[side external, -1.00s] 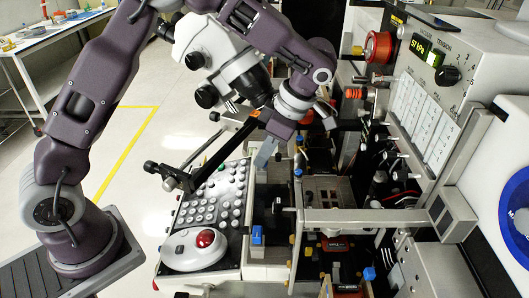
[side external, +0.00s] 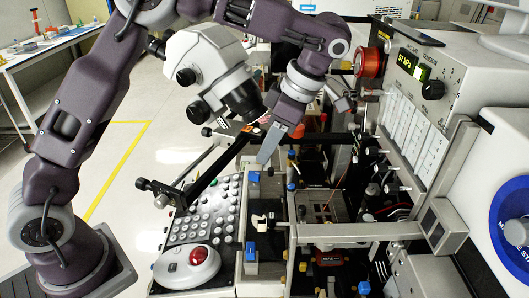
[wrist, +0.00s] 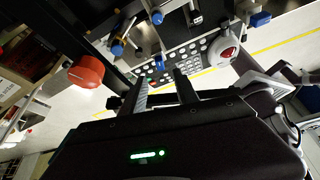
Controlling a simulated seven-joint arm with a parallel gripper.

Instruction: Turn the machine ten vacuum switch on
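The machine's grey panel (side external: 452,62) stands at the right in the side view, marked vacuum and tension. Its green display (side external: 406,61) reads 57 kPa, with a black knob (side external: 433,90) beside it. Several small levers (side external: 377,170) stick out below the panel; I cannot tell which is the vacuum switch or how it is set. My gripper (side external: 271,144) points down above the blue-capped parts behind the keypad, left of the panel and apart from it. In the wrist view its two fingers (wrist: 162,92) are apart with nothing visible between them.
A microscope (side external: 215,70) stands close left of my gripper. A keypad (side external: 205,215) with a red trackball (side external: 199,253) lies in front. A red spool (side external: 370,62) sticks out near the panel. Metal rails (side external: 340,230) cross the front right. The left floor is clear.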

